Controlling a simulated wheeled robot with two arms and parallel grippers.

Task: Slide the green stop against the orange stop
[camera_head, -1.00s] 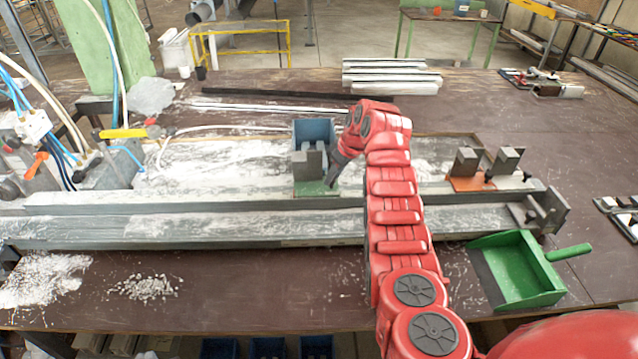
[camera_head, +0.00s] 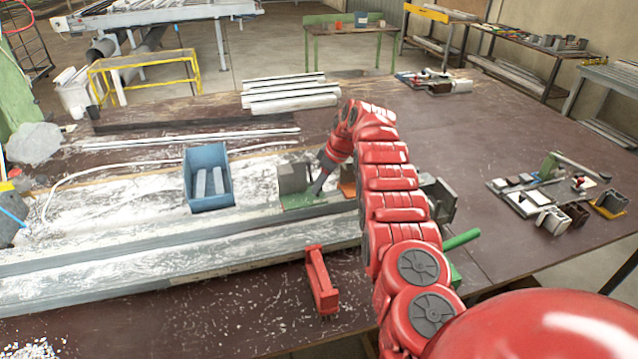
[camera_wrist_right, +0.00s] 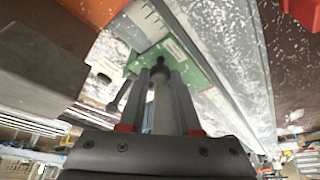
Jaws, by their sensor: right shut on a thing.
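The green stop (camera_head: 303,202) has a flat green plate and upright grey blocks, and sits on the long grey profile bed (camera_head: 130,235). My right gripper (camera_head: 321,186) reaches down at its right side. In the right wrist view my right gripper (camera_wrist_right: 160,84) is shut on a dark upright knob (camera_wrist_right: 159,68) over the green plate (camera_wrist_right: 195,65). The orange stop (camera_head: 348,188) shows only as a small patch just right of the green stop; my arm hides the rest. I cannot tell whether the two stops touch. My left gripper is not in view.
A blue bin (camera_head: 201,149) stands left of the green stop. A red handle-like piece (camera_head: 320,280) sits at the bed's front edge. A green dustpan handle (camera_head: 461,239) shows right of my arm. Profiles (camera_head: 290,94) lie behind; small tools (camera_head: 555,195) lie right.

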